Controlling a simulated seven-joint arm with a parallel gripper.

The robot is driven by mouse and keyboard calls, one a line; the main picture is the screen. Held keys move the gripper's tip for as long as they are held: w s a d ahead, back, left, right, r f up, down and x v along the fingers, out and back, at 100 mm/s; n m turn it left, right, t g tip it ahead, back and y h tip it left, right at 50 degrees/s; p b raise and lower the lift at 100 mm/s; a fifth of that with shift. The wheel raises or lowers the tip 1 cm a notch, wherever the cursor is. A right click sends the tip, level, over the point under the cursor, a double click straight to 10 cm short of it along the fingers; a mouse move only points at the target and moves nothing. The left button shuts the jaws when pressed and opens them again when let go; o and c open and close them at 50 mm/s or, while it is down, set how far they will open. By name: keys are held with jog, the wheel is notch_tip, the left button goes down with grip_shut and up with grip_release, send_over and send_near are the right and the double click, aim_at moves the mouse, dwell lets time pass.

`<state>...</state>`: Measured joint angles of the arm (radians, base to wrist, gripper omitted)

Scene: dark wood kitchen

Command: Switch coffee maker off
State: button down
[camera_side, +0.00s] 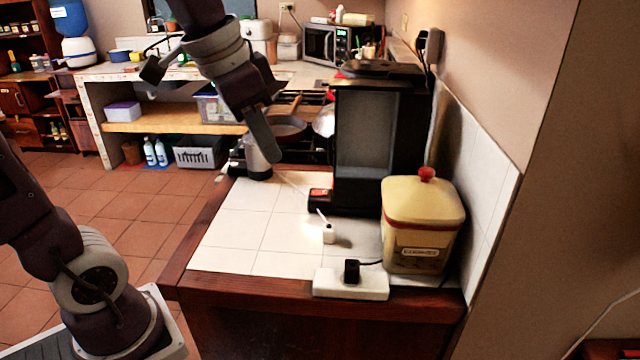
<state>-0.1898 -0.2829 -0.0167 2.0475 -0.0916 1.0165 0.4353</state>
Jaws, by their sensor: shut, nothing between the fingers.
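The black coffee maker (408,140) stands upright on the white tiled counter. A small red-orange patch, perhaps its switch (320,193), shows at the front left of its base; I cannot tell its position. My gripper (270,155) points down to the left of the coffee maker, apart from it and higher than its base. The fingers are shut and hold nothing. They partly overlap the view of the pans behind.
A white power strip (340,284) with a black plug lies at the front edge. The counter's left part is clear.

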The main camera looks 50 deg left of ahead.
jog(key=w+a+m, duration=0.2)
jog(key=w+a, duration=0.4)
jog(key=w, duration=0.5)
jog(key=m+g+h, duration=0.2)
jog(key=m, duration=0.2)
send_over(325, 191)
jog(key=s+a, duration=0.4)
notch_tip(325, 191, down, 12)
jog(key=shift+w+d+r, duration=0.1)
jog(key=shift+w+d, duration=0.1)
jog(key=x, duration=1.4)
